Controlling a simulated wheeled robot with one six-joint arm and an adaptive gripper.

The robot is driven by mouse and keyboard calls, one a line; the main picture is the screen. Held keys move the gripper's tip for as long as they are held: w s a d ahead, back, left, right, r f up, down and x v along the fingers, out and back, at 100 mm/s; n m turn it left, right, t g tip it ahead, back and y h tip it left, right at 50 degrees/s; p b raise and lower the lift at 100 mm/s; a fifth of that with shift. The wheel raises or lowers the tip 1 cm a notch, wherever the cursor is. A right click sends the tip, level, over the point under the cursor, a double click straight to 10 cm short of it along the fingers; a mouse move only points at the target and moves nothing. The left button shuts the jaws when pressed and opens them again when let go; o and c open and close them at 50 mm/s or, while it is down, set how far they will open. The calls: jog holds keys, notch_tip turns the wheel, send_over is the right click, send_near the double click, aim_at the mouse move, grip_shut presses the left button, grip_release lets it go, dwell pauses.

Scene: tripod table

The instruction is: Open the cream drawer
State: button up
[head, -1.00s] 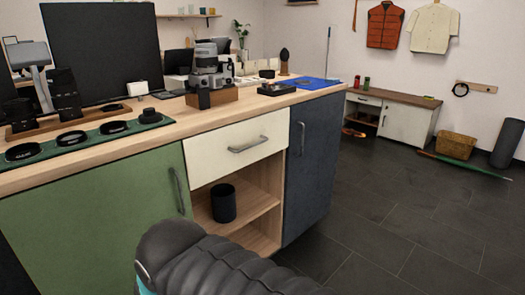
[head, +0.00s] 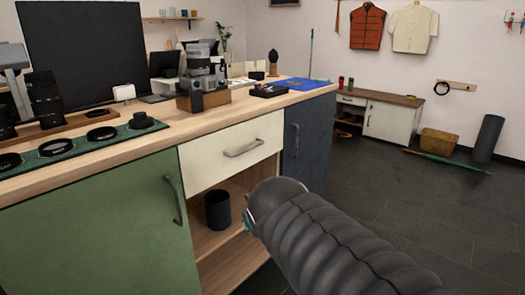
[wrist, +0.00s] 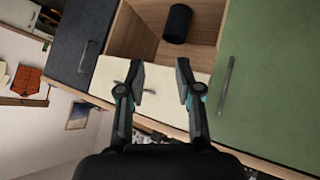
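The cream drawer (head: 205,165) sits under the wooden worktop, above an open shelf bay, and its front looks flush with the cabinet. Its grey bar handle (head: 244,148) runs across the front. In the wrist view, which is turned over, the cream drawer front (wrist: 107,75) lies behind my gripper (wrist: 162,84). My gripper's two dark fingers are spread apart with nothing between them. The handle is mostly hidden behind the left finger there. In the head view my own arm hides most of the gripper, in front of the shelf bay.
A green door (head: 100,225) with a handle is left of the drawer, and a dark blue door (head: 308,143) is right. A black cup (head: 218,210) stands in the open bay below. A camera (head: 202,75) and lenses stand on the worktop (head: 165,135).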

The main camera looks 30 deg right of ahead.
aim_at(252, 148)
jog(key=w+d+r+n+t+h+b, duration=0.1)
jog(key=w+d+r+n+t+b, duration=0.2)
jog(key=w+d+r+n+t, duration=0.65)
jog(key=w+d+f+n+g+y+b, duration=0.2)
jog(key=w+d+f+n+g+y, duration=0.2)
jog(key=w+d+f+n+y, duration=0.6)
jog(key=shift+n+h, duration=0.3)
jog(key=shift+n, duration=0.45)
jog(key=w+a, duration=0.2)
jog(key=w, duration=0.1)
jog(key=w+a+r+b, duration=0.1)
jog(key=w+a, duration=0.4)
jog(key=w, duration=0.1)
jog(key=shift+w+a+r, duration=0.15)
jog(key=shift+a+r, duration=0.15)
grip_shut()
